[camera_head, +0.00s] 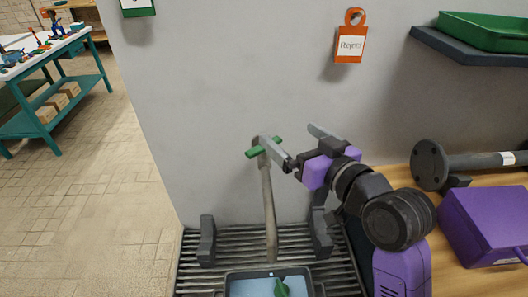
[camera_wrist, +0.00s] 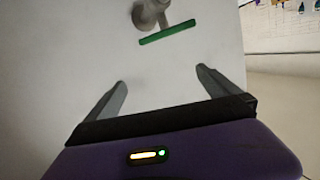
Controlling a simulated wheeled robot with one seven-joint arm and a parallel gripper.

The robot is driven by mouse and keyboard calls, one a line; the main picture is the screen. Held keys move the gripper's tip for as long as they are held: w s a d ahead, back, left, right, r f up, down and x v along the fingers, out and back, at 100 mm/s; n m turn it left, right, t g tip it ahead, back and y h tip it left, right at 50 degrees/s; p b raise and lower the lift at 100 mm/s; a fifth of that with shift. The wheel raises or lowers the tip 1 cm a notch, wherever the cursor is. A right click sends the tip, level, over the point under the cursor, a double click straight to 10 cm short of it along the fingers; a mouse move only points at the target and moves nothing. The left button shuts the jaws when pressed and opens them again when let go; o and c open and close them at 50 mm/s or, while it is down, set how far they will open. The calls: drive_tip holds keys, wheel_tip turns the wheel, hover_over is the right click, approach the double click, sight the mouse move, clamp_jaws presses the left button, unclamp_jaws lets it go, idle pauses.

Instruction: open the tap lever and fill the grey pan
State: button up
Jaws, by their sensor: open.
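The tap (camera_head: 267,195) is a long grey-brown pipe in front of the grey wall, with a green bar lever (camera_head: 255,152) at its top. The lever also shows in the wrist view (camera_wrist: 167,32), slightly tilted, beyond my fingertips and apart from them. My gripper (camera_head: 286,133) is open and empty beside the tap top; one finger partly overlaps the lever in the head view. The grey pan (camera_head: 232,276) stands under the pipe's lower end, cut off by the picture edge. Its inside shows pale blue, with a green object (camera_head: 281,288) in it. I cannot tell whether water is flowing.
The pan stands on a slatted rack (camera_head: 200,270) with dark upright brackets (camera_head: 207,240). At right, a wooden bench holds a purple box (camera_head: 487,225) and a flanged pipe (camera_head: 430,163). A shelf with a green tray (camera_head: 490,30) is above. An orange tag (camera_head: 350,45) hangs on the wall.

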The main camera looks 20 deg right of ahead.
sight(264, 152)
drive_tip(key=w+a+f+n+g, duration=0.1)
drive_tip(key=w+f, duration=0.1)
drive_tip(key=w+a+f+n+g+y, duration=0.1)
drive_tip(key=w+f, duration=0.1)
drive_tip(key=w+a+f+n+g, duration=0.1)
drive_tip(key=w+a+f, duration=0.1)
drive_tip(key=shift+w+f+g+y, duration=0.2)
drive_tip(key=shift+w+g+y, duration=0.1)
drive_tip(key=shift+w, duration=0.05)
drive_tip(key=c, duration=1.1)
drive_tip(key=shift+d+f+n+y, duration=0.1)
drive_tip(key=shift+n+y, duration=0.3)
drive_tip(key=shift+y, duration=0.1)
drive_tip(key=shift+n+y+b, duration=0.3)
drive_tip(key=shift+y+b, duration=0.05)
drive_tip(key=shift+y, duration=0.05)
